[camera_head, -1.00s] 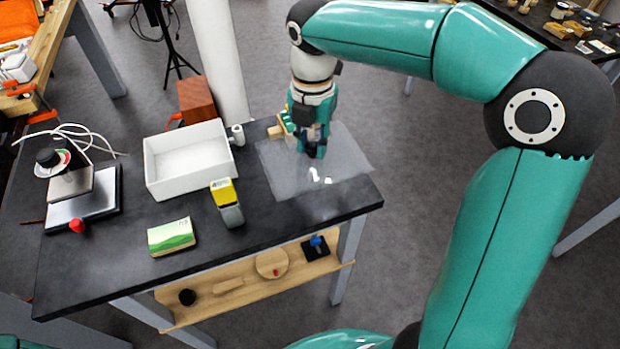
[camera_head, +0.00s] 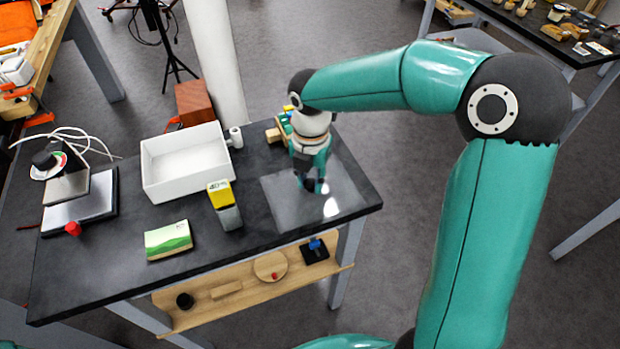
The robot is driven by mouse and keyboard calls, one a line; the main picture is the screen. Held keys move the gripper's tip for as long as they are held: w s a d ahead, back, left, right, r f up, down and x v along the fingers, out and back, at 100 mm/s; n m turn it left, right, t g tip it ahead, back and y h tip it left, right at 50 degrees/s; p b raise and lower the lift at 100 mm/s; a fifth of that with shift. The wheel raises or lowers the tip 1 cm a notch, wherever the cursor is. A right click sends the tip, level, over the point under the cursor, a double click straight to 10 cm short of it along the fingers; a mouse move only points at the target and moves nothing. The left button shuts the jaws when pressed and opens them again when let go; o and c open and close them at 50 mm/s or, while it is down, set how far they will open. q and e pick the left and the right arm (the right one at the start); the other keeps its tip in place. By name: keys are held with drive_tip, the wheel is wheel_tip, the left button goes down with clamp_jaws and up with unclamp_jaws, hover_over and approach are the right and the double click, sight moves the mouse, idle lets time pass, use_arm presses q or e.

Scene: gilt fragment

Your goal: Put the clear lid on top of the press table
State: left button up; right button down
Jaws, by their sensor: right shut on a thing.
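The clear lid (camera_head: 288,208) is a flat, see-through sheet over the right end of the black-topped press table (camera_head: 235,263). It lies on the table top or just above it; I cannot tell which. My right gripper (camera_head: 313,187) points down at the middle of the lid and is shut on it. The fingers hide the gripped part. My left gripper is not in view.
A white tray (camera_head: 149,183), a yellow-and-grey device (camera_head: 225,207) and a green box (camera_head: 168,240) stand left of the lid. Small wooden pieces (camera_head: 273,134) lie behind it. A scale-like device (camera_head: 80,207) is at the far left.

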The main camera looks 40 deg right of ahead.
sight(310, 181)
drive_tip(key=c, duration=0.9)
unclamp_jaws()
wheel_tip(310, 181, up, 12)
drive_tip(key=p, duration=0.1)
